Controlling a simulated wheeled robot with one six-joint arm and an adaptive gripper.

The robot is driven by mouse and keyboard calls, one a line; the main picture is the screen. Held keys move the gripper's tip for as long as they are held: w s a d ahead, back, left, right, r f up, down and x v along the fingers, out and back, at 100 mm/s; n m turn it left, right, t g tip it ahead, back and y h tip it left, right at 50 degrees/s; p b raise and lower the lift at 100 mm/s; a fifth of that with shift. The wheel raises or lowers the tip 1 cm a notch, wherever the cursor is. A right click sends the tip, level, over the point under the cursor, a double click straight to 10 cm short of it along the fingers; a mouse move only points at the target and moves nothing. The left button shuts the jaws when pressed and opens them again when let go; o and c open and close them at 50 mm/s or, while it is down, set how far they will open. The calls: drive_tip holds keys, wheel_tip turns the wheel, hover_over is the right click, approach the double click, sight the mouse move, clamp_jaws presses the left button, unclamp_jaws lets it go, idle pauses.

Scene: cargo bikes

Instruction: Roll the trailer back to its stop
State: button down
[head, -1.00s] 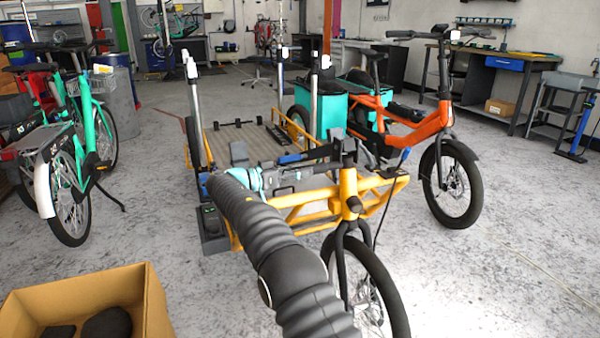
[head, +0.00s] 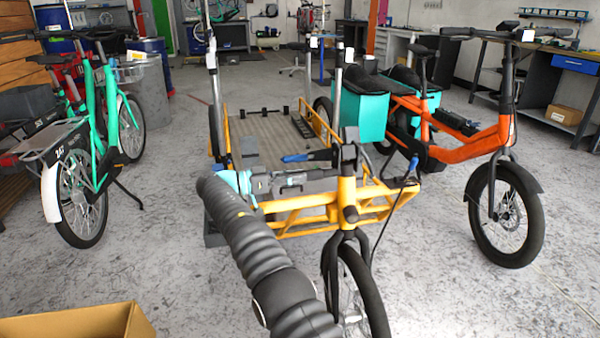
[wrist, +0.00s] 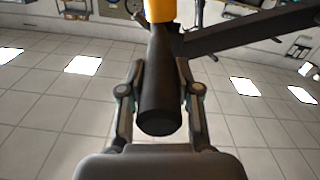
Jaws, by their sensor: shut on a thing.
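The trailer is a yellow-framed cart with a flat grey-brown bed (head: 270,135), its yellow front frame (head: 310,213) nearest me. A dark fork and a spoked front wheel (head: 365,290) stand below the yellow head tube, partly hidden by my arm. My gripper (head: 318,177) is at the front of the trailer, beside the head tube. In the wrist view my gripper (wrist: 158,92) is shut around a dark round bar (wrist: 160,108) with a yellow part above it. The stop cannot be made out.
An orange cargo bike (head: 465,148) with teal bags stands close on the right. Green bikes (head: 85,150) stand on the left. A cardboard box (head: 80,325) is at the lower left. Open floor (head: 165,220) lies left of the trailer; workbenches line the back.

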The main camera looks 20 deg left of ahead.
drive_tip(key=shift+w, duration=0.2)
drive_tip(key=c, duration=0.8)
unclamp_jaws()
drive_tip(key=shift+w, duration=0.15)
drive_tip(key=shift+a, duration=0.15)
drive_tip(key=shift+s, duration=0.25)
